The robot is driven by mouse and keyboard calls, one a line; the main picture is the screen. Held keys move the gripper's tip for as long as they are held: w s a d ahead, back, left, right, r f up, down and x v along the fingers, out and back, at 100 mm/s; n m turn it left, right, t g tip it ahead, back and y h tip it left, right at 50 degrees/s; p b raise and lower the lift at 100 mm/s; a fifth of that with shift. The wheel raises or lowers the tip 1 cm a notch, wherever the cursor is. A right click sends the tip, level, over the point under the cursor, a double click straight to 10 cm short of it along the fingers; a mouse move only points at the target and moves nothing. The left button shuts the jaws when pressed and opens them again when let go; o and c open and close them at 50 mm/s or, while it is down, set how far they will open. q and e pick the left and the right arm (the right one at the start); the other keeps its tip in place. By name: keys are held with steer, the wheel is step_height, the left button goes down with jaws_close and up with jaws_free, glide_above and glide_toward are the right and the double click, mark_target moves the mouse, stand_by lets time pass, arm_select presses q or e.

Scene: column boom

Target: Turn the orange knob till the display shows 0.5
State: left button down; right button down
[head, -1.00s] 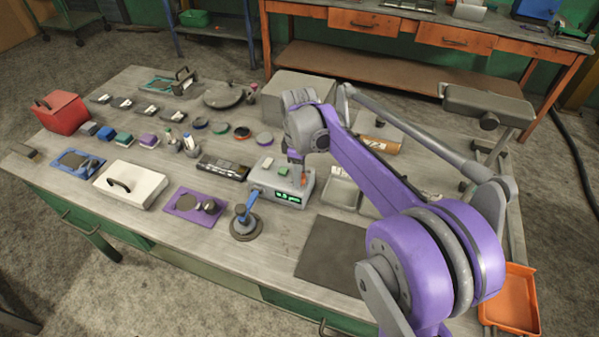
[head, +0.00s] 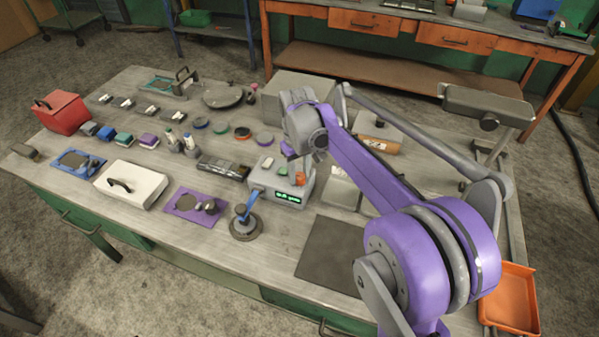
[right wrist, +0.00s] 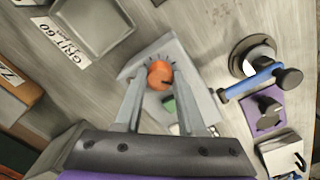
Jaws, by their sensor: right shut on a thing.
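The orange knob (right wrist: 160,74) sits on top of a grey box (right wrist: 185,70) with a ring of tick marks around it. In the right wrist view, my right gripper (right wrist: 161,80) has its two fingers on either side of the knob, closed on it. In the head view, the knob (head: 300,179) shows at the right part of the box (head: 262,183), under my right gripper (head: 297,170). The green-lit display (head: 288,197) is on the box's front face; its digits are too small to read surely. My left gripper is out of view.
A green button (right wrist: 168,104) is on the box near the knob. A blue-handled tool on a round base (head: 244,225) stands left of the box in front. A grey tray (head: 342,190) is close on the right. A dark mat (head: 335,255) lies in front.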

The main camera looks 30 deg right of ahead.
mark_target(299, 175)
steer(key=shift+m, duration=0.9)
steer(key=c, duration=0.5)
jaws_free()
steer(key=shift+r, duration=0.1)
step_height(299, 175, up, 11)
steer(key=shift+p, duration=0.35)
steer(key=shift+a, duration=0.1)
